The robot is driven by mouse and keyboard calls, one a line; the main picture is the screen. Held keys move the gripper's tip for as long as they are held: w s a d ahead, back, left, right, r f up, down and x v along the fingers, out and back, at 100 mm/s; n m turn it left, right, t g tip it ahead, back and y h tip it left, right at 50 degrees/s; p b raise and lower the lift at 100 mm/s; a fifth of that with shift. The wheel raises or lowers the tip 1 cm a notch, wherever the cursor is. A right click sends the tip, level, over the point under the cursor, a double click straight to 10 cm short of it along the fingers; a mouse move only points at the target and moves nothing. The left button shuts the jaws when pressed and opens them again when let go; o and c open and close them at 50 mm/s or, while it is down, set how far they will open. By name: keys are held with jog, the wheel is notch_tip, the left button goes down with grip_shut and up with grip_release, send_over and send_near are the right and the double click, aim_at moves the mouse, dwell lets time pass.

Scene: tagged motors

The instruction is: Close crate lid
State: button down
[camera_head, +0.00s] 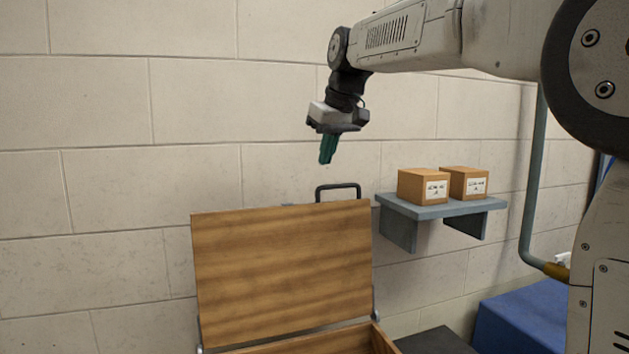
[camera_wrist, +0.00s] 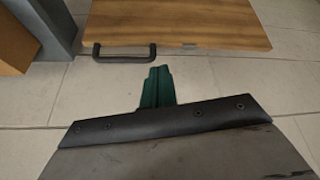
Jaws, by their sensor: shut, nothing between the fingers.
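The wooden crate lid (camera_head: 283,270) stands raised and open at the back of the crate (camera_head: 340,343), whose rim shows at the bottom edge of the head view. A dark handle (camera_head: 338,187) sticks up from the lid's top edge, right of its middle. In the wrist view the lid (camera_wrist: 175,24) is at the top, with the handle (camera_wrist: 124,52) along its near edge. My gripper (camera_head: 326,161) is shut and empty, its green fingers (camera_wrist: 157,85) together. It hangs above the handle and touches nothing. The inside of the crate is mostly out of view.
A grey wall shelf (camera_head: 440,208) right of the lid holds two cardboard boxes (camera_head: 424,187) (camera_head: 466,183). A pipe (camera_head: 533,185) runs down the block wall (camera_head: 110,110). A blue block-like thing (camera_head: 525,318) stands low at the right. The space left of the lid is clear.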

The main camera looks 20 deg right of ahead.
send_near(305, 174)
jog(key=s, duration=0.4)
jog(key=shift+n+t, duration=0.4)
jog(key=x, duration=0.6)
jog(key=a+x, duration=0.1)
jog(key=x, duration=0.3)
jog(key=shift+r, duration=0.1)
jog(key=s, duration=0.1)
jog(key=s+d, duration=0.1)
jog(key=s, duration=0.1)
jog(key=shift+s+d+f, duration=0.2)
jog(key=shift+s+f, duration=0.1)
jog(key=shift+f, duration=0.05)
jog(key=shift+s, duration=0.1)
